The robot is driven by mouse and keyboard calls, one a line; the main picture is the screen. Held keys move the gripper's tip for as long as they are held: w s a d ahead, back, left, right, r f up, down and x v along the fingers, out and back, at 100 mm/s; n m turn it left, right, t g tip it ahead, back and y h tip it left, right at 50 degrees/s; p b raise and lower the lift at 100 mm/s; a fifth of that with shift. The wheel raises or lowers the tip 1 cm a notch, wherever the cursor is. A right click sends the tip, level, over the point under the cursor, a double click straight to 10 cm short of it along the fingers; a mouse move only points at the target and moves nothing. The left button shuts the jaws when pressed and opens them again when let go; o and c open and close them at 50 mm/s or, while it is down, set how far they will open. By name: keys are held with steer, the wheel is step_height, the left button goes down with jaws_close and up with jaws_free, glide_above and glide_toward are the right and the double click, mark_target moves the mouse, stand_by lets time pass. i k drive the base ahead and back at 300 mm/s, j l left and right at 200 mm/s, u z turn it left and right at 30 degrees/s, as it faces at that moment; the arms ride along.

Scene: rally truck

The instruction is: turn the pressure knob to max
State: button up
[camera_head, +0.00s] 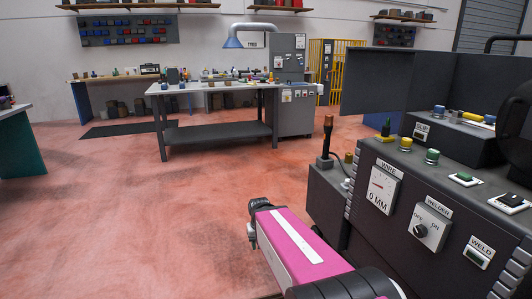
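No knob labelled pressure can be read in the head view. A dark grey machine (384,232) fills the right side. Its front has a white WIRE dial (381,190) reading 0 MM, a black rotary WELDER knob (420,231) on a white OFF/ON plate, and a WELD switch (477,256). Yellow and green round buttons (432,156) stand on its top ledge. My pink arm link reaches in from the bottom, left of and apart from the machine front. My gripper cannot be made out; the far end of the link shows only a small dark part.
A dark upright panel (390,82) rises behind the machine. A torch-like tool (327,136) with a cable stands at its left end. A workbench (215,131) and a grey cabinet (292,108) stand at the back. The red floor (120,220) at left is clear.

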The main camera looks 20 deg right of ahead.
mark_target(490, 120)
steer(key=i+z, duration=0.2)
steer(key=z, duration=0.3)
steer(key=i+j+z, duration=0.15)
steer(key=z, duration=0.3)
steer(key=i+j+z, duration=0.15)
steer(key=z, duration=0.35)
steer(key=i+j+z, duration=0.1)
steer(key=j+z, duration=0.2)
steer(key=z, duration=0.2)
steer(key=j+z, duration=0.25)
steer(key=z, duration=0.2)
steer(key=j+z, duration=0.25)
steer(key=z, duration=0.25)
steer(key=i+j, duration=0.05)
